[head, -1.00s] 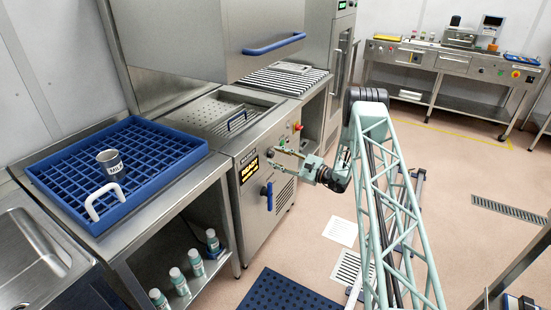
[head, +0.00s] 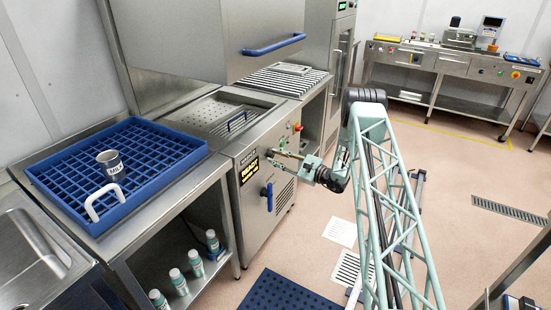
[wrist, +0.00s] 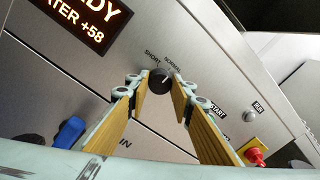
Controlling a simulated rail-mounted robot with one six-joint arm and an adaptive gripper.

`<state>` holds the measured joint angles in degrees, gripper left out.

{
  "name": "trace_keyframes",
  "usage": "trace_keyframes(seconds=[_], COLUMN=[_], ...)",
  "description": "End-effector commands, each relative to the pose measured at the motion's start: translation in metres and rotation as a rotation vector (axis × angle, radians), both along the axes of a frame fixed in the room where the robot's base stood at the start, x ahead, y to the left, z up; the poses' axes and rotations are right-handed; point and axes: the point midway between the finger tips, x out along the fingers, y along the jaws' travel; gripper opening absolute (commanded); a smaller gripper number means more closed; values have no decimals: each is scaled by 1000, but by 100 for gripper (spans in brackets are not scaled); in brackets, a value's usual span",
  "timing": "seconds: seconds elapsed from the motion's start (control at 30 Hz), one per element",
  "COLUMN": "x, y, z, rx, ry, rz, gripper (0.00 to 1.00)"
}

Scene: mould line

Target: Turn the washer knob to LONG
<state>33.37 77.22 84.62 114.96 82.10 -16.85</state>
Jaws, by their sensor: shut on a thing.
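The washer (head: 255,175) has a front panel with a small dark round knob (wrist: 159,81), close up in the wrist view. The labels SHORT and NORMAL are printed beside it. I cannot read LONG; a finger may hide it. My gripper (wrist: 152,80) has one finger on each side of the knob, with the tips shut on it. In the head view my gripper (head: 273,156) reaches the panel from the right, and the knob is too small to make out there. A small light mark on the knob seems to point towards NORMAL.
The lit READY display (wrist: 82,20) is close to the knob. A START label, a RUN button (wrist: 249,116) and a red stop button (wrist: 255,156) on yellow lie to the right. A blue handle (wrist: 70,131) is at lower left. A blue rack (head: 60,182) holds a metal mug (head: 110,163).

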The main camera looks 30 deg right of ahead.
Motion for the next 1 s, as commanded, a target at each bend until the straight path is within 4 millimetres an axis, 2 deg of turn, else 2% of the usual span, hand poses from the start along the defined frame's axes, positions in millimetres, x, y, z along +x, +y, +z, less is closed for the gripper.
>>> trace_keyframes(seconds=[0.37, 1.0], x=[0, 0], y=[0, 0], z=[0, 1], rx=[95, 463], ry=[64, 314], rz=[0, 1], gripper=[11, 11])
